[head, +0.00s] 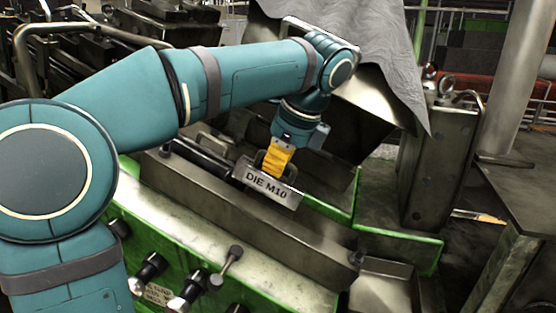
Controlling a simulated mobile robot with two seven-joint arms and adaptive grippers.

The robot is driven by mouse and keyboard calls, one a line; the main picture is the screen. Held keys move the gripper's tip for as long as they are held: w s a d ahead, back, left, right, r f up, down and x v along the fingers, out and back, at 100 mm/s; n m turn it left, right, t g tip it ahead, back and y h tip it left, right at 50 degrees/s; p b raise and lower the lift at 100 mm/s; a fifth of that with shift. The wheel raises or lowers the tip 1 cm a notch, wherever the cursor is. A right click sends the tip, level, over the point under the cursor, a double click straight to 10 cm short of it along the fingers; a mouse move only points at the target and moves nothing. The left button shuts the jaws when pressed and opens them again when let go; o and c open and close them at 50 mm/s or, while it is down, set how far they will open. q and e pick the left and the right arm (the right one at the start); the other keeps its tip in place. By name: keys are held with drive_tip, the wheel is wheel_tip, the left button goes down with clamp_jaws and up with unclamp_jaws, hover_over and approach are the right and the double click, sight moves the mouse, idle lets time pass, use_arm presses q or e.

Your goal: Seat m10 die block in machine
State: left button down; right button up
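The M10 die block (269,188) is a grey metal block with "DIE M10" on its front face. It is tilted slightly, its right end lower in the picture. My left gripper (274,170) comes down on it from above, with a yellow part just over the block. The gripper appears shut on a dark grip at the block's top; the fingertips are partly hidden. The block is at the machine's (215,240) long metal channel, behind the front rail. I cannot tell whether it touches the channel floor. My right gripper is out of view.
Green-edged machine walls lie in front and to the right. Black knobs (188,287) stick out of the front panel. A grey sheet (365,50) hangs behind my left wrist. A metal post (440,160) stands at the right, near a dark table (528,195).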

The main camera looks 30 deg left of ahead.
sight(270, 177)
use_arm(q)
drive_tip(key=shift+a+p, duration=0.1)
drive_tip(key=shift+p, duration=0.25)
idle(0.4)
drive_tip(key=shift+b+x, duration=0.9)
drive_tip(key=shift+x, duration=1)
idle(0.9)
drive_tip(key=shift+x, duration=1.1)
idle(1.3)
drive_tip(key=shift+c, duration=1.9)
unclamp_jaws()
drive_tip(key=shift+s+f, duration=0.1)
drive_tip(key=shift+f, duration=0.05)
drive_tip(key=shift+p+v, duration=1.05)
drive_tip(key=shift+v, duration=0.2)
drive_tip(key=shift+p+v, duration=1)
drive_tip(key=shift+v, duration=1.3)
